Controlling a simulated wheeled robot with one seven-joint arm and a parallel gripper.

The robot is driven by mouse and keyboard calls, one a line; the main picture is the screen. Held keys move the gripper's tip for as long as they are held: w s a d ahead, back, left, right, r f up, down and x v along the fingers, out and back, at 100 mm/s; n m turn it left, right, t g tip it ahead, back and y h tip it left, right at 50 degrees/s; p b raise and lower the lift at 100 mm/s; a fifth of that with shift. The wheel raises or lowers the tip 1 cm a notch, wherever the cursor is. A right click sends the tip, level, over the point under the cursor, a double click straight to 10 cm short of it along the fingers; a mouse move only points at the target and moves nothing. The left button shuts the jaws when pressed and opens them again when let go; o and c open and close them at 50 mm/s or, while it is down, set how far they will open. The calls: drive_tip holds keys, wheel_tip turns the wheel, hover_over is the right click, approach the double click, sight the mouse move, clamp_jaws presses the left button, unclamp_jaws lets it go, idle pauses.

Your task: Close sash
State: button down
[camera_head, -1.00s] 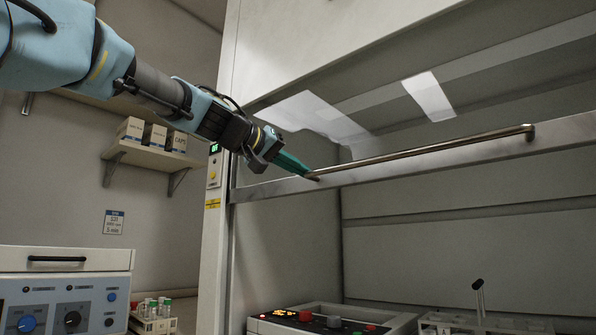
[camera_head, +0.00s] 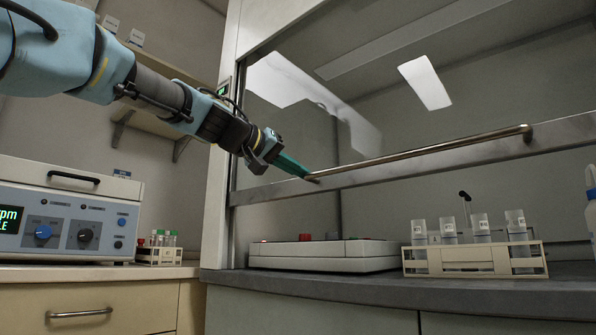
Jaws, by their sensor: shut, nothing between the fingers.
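The fume hood sash (camera_head: 400,115) is a clear pane with a grey metal bottom rail (camera_head: 262,195). A long metal bar handle (camera_head: 430,152) runs along that rail. The rail hangs well above the dark hood worktop (camera_head: 380,284), with an open gap below it. My gripper (camera_head: 308,176), with green fingers, comes in from the upper left. Its shut fingertips are at the handle's left end, at or very near the rail. Whether they touch the bar cannot be told.
Inside the hood, a white control box (camera_head: 325,255) and a rack of tubes (camera_head: 475,259) stand on the worktop under the sash. A bottle (camera_head: 591,205) is at the right edge. An instrument (camera_head: 65,215) and a small vial rack (camera_head: 158,250) stand on the left bench.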

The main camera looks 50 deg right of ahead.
wheel_tip(320, 180, down, 17)
drive_tip(key=b, duration=1.4)
drive_tip(key=shift+b, duration=0.4)
drive_tip(key=shift+f, duration=0.1)
